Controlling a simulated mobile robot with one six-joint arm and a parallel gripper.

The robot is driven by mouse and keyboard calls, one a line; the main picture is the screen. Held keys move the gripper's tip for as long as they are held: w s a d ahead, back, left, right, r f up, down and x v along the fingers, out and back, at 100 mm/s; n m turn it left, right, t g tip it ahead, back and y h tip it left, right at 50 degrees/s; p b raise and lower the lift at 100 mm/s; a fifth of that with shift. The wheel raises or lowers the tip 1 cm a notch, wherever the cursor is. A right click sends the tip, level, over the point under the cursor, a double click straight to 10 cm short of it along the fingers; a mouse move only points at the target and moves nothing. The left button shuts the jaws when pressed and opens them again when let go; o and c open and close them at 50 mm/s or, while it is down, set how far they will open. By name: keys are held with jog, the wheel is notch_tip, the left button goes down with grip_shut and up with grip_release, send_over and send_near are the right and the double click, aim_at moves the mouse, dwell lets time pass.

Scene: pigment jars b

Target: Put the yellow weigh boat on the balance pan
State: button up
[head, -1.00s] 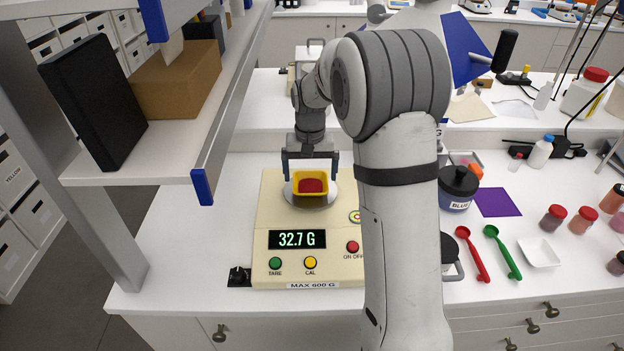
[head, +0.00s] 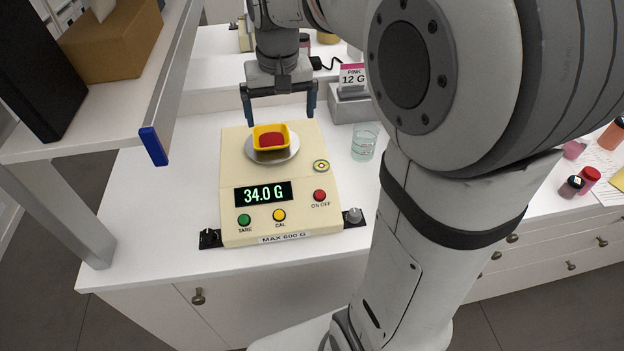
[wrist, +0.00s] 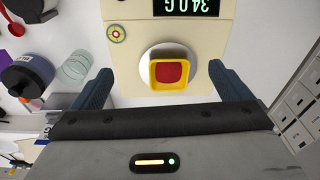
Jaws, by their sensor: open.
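The yellow weigh boat (head: 257,131) sits on the round balance pan (head: 288,153) of the cream balance (head: 240,172). It holds red powder. The balance display (head: 263,193) reads 34.0 G. My gripper (head: 280,116) is open and empty, above and behind the boat in the head view, apart from it. In the wrist view the boat (wrist: 155,84) lies between and beyond the spread fingers (wrist: 158,80), with the pan's pale rim around it.
A glass beaker (head: 364,142) stands right of the balance, near a grey block with a PINK 12 G card (head: 353,76). A shelf (head: 130,105) overhangs at left. Red-capped jars (head: 589,180) stand at far right.

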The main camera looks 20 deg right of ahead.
jog(key=s+f+t, duration=0.1)
jog(key=s+f, duration=0.1)
jog(key=s, duration=0.6)
jog(key=s+f+n+t, duration=0.1)
jog(key=s+f, duration=0.1)
jog(key=s, duration=0.7)
jog(key=shift+s+d+f, duration=0.2)
jog(key=shift+f, duration=0.15)
